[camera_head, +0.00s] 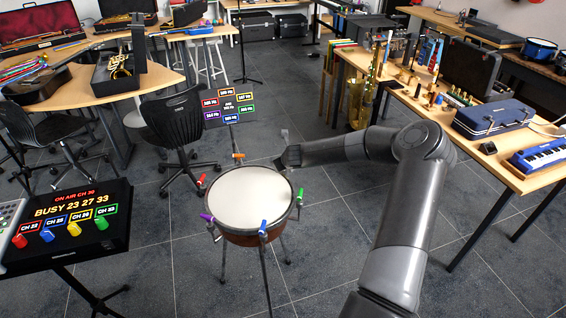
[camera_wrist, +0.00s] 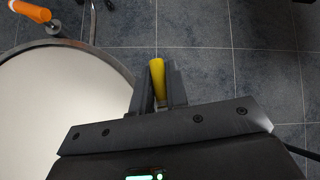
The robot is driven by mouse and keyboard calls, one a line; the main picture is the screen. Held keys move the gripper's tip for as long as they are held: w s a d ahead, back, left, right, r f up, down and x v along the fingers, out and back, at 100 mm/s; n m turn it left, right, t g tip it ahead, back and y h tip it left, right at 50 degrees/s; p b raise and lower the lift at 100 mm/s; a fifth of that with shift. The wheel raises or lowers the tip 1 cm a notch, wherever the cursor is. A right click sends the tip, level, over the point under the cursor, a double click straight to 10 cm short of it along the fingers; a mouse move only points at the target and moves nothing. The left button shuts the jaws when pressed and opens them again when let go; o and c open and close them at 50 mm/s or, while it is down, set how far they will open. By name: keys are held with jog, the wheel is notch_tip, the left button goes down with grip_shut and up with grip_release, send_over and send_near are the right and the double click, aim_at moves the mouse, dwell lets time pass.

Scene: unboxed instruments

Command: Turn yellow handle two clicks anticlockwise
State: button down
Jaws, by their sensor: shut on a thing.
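A round drum (camera_head: 249,200) with a white head stands on legs in the middle of the head view, with coloured handles around its rim. The yellow handle (camera_wrist: 157,72) shows between the two fingers of my gripper (camera_wrist: 158,88) in the wrist view, beside the drum's rim. My gripper is shut on it. In the head view my gripper (camera_head: 284,160) is at the drum's far right edge, and the yellow handle is hidden there. The handle's lower part is hidden by the fingers and gripper body.
An orange handle (camera_wrist: 32,11) is at the rim's upper left in the wrist view. Blue (camera_head: 263,227), green (camera_head: 300,196), purple (camera_head: 206,217) and red (camera_head: 201,181) handles ring the drum. A sign (camera_head: 229,106) with coloured Hz labels stands behind. A black console (camera_head: 75,222) stands at left.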

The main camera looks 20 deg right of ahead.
jog(key=shift+d, duration=0.1)
dwell(0.3)
jog(key=c, duration=1.4)
grip_release()
jog(key=shift+c, duration=0.2)
jog(key=shift+r, duration=0.1)
jog(key=v, duration=1)
jog(key=shift+s+r, duration=0.2)
jog(key=shift+s, duration=0.1)
